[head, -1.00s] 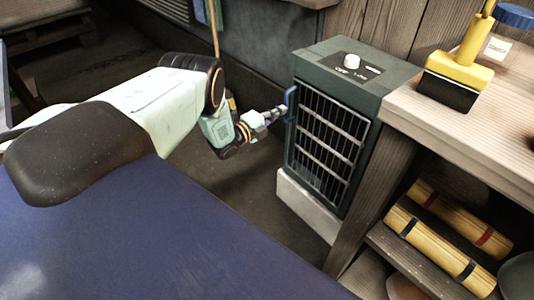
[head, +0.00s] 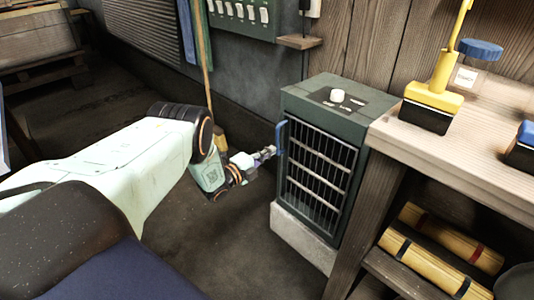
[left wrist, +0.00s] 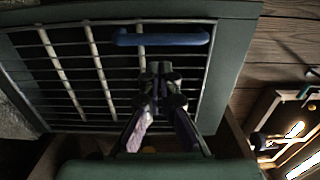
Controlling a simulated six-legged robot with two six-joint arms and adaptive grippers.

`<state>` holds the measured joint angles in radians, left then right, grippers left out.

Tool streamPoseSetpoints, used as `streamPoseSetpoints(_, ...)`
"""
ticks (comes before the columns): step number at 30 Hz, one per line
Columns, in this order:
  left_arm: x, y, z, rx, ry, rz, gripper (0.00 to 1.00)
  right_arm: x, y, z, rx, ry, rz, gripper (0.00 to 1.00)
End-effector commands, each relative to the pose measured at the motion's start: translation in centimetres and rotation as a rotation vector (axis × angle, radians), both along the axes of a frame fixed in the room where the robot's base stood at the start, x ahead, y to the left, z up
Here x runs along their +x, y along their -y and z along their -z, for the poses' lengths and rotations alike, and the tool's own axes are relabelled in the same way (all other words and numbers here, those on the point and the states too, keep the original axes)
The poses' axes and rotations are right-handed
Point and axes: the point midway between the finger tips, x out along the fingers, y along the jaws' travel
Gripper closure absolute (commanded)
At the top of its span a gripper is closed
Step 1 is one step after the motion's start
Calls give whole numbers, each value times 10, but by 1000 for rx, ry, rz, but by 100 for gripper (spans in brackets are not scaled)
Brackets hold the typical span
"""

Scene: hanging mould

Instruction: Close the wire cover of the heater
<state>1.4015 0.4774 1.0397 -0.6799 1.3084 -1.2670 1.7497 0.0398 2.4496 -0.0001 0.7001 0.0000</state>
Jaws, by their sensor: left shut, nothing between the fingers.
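The heater (head: 352,106) is a dark green box with a white knob on top, standing on a pale block. Its wire cover (head: 318,178) lies over the front face and appears flat against it; I cannot tell if a small gap is left. A blue handle (head: 281,137) is at the cover's left edge; it also shows in the left wrist view (left wrist: 161,38). My left gripper (head: 268,153) is shut and empty, just beside the handle. In the left wrist view its fingertips (left wrist: 161,72) are in front of the bars, below the handle. My right gripper is out of view.
A wooden bench (head: 455,150) stands close on the heater's right, with a yellow-handled tool (head: 432,100) on top and yellow rolls (head: 430,262) on its shelf. A broom handle (head: 204,60) leans on the wall behind my left arm. The floor before the heater is clear.

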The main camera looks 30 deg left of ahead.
Motion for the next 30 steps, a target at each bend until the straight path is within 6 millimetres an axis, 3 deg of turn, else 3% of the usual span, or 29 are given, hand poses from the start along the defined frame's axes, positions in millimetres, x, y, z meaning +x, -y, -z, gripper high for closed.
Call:
streamPoseSetpoints(15,-77,-36,-2,0,-1,0,100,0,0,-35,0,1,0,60)
streamPoseSetpoints(21,-88,-40,-1,0,0,0,100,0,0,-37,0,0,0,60)
streamPoseSetpoints(30,-90,-40,0,-38,-11,-1,100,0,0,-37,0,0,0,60)
